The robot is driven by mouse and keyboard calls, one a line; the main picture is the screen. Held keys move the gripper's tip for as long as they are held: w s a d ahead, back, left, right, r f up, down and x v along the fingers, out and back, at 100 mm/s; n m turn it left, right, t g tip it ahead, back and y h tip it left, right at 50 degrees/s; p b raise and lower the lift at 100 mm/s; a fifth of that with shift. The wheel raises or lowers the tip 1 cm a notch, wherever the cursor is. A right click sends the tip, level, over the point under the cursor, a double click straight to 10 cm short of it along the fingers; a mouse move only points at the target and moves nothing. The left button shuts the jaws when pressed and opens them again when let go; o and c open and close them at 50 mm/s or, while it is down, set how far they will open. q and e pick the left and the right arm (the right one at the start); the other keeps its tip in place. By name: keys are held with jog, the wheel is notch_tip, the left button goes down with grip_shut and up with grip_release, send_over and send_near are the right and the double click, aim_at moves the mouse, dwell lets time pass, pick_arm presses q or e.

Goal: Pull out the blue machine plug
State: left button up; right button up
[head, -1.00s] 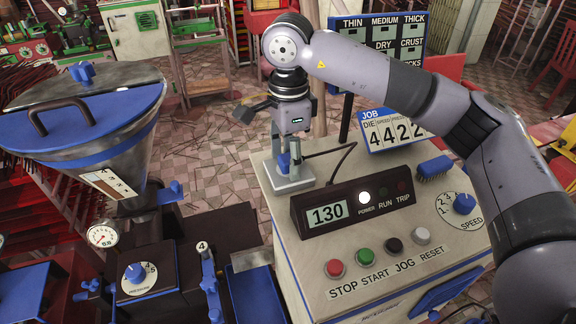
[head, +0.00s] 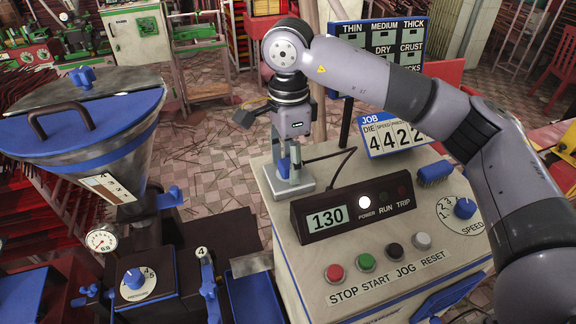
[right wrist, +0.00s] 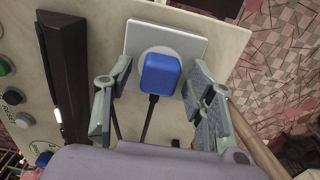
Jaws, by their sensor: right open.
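The blue plug (right wrist: 160,74) sits in a pale square socket plate (right wrist: 184,42) on the cream machine top, with a dark cord running from it. In the head view the plug (head: 283,167) is partly hidden by my right gripper (head: 287,166), which points down over the socket plate (head: 290,188). In the right wrist view my right gripper (right wrist: 160,78) is open, with one finger on each side of the plug. Gaps show between the plug and both fingers. My left gripper is not in view.
Close to the socket is the dark display box (head: 352,212) reading 130, with its white lamp lit. Buttons, a speed dial (head: 464,208), a blue brush (head: 434,171) and a job sign (head: 392,130) share the machine top. A hopper (head: 88,130) stands at left.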

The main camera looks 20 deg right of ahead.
aim_at(288, 162)
dwell(0.3)
jog(key=shift+c, duration=0.4)
grip_shut()
dwell(0.3)
jog(key=shift+r+p, duration=1.5)
jog(key=shift+r, duration=1.55)
